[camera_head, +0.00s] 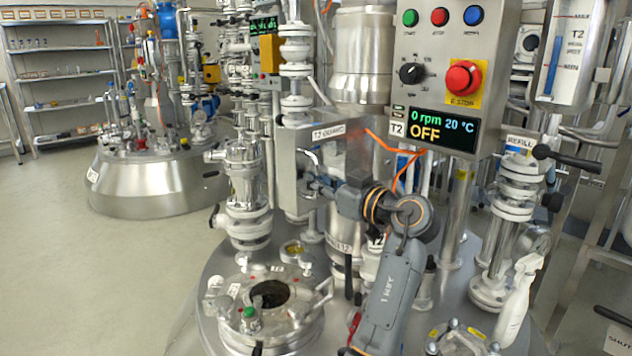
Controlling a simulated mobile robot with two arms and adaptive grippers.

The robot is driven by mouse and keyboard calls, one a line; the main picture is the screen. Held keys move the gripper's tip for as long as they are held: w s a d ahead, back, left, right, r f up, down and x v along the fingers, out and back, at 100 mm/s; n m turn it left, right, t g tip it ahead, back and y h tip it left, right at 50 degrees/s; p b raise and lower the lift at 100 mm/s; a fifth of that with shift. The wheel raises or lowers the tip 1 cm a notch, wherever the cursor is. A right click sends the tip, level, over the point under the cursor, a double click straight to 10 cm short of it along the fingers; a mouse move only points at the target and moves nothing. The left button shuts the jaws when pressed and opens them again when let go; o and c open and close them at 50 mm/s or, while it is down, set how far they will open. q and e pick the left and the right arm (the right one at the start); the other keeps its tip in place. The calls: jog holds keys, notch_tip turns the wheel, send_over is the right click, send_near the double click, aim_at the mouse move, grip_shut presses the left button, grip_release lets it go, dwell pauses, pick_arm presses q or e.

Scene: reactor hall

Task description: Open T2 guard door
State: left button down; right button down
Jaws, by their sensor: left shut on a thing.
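The T2 guard (291,172) is a grey metal housing with a "T2 GUARD" label, left of the T2 control panel (436,75). It stands around the column above the T2 vessel. My left gripper (311,184) reaches in from the right at the guard's front. Its fingers are shut on what looks like the guard door handle (312,157), a small bright metal bar. The fingers and wrist hide part of the handle and the door edge, so I cannot tell how far the door stands open. The panel display reads 0 rpm, 20 °C, OFF. My right gripper is out of view.
Orange cables (390,145) hang close above my left wrist. The T2 vessel lid (225,275) below carries an open round port (270,294), valves and pipes. A white-handled tool (520,300) stands at right. Another reactor (150,185) and shelves are behind; the left floor is clear.

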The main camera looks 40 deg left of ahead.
pick_arm(q)
jog(key=shift+s, duration=0.1)
jog(key=c, duration=1.7)
grip_release()
jog(key=shift+c, duration=0.2)
jog(key=shift+d, duration=0.1)
jog(key=d, duration=0.7)
jog(key=shift+s, duration=0.3)
jog(key=shift+d, duration=0.1)
